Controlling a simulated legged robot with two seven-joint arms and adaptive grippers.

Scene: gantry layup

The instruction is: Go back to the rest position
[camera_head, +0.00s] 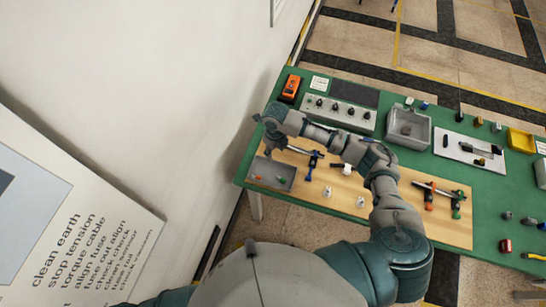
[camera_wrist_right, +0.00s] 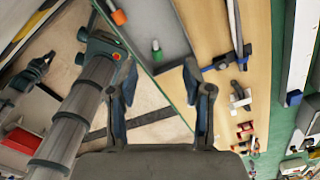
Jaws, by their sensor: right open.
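My right arm reaches from the lower right over the green workbench (camera_head: 455,175), and its gripper (camera_head: 271,140) is near the bench's left end, by the grey tray (camera_head: 290,183). In the right wrist view the gripper (camera_wrist_right: 160,80) has its two fingers spread, with nothing between them. The tray (camera_wrist_right: 165,25), with an orange piece (camera_wrist_right: 118,16) and a green piece (camera_wrist_right: 157,47), lies beyond the fingertips. Bench edge and floor show between the fingers. My left gripper is out of view.
A wooden board (camera_head: 335,192) carries clamps (camera_head: 440,195) and small fittings. Behind it stand a knob panel (camera_head: 338,111), an orange device (camera_head: 291,87) and a grey bin (camera_head: 409,127). A yellow bin (camera_head: 521,140) is at right. A white wall (camera_head: 150,90) borders the bench's left end.

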